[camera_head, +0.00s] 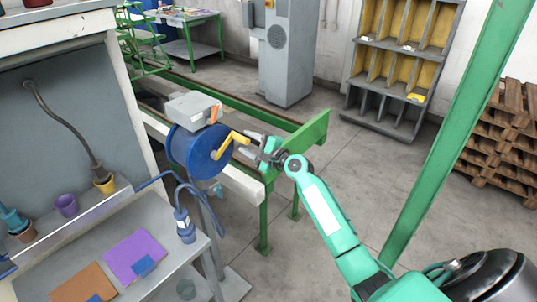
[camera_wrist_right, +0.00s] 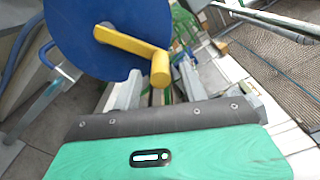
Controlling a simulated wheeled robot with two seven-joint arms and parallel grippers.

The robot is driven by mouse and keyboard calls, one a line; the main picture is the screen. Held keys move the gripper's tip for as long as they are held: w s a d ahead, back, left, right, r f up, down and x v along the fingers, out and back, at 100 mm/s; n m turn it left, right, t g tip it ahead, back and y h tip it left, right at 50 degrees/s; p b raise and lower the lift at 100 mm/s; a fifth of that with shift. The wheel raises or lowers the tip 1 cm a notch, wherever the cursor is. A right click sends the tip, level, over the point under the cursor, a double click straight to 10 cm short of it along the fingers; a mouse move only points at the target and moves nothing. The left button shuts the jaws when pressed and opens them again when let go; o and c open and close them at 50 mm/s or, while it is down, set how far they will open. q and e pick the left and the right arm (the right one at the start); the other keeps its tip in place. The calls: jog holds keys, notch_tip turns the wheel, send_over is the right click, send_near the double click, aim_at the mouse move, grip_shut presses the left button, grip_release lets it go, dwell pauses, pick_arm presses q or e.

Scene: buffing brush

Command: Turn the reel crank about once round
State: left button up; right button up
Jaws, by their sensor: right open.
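The blue reel (camera_head: 198,154) stands on a post left of centre in the head view, and it fills the upper left of the right wrist view (camera_wrist_right: 92,52). Its yellow crank (camera_head: 226,146) has an arm ending in a knob, which shows in the right wrist view (camera_wrist_right: 160,69). My right gripper (camera_head: 247,144) is open beside the crank knob. In the right wrist view its two fingers (camera_wrist_right: 158,88) lie either side of the knob's lower end, with gaps visible. I cannot tell how deep the knob sits between them. My left gripper is not in view.
A grey box (camera_head: 193,109) sits just behind the reel. A green and white rail frame (camera_head: 300,140) stands close by my right gripper. A grey bench (camera_head: 165,220) with purple and orange sheets is at left. A green post (camera_head: 455,110) rises at right.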

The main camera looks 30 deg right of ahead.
jog(key=b+v, duration=0.2)
jog(key=v, duration=0.8)
jog(key=shift+s, duration=0.4)
jog(key=shift+d, duration=0.2)
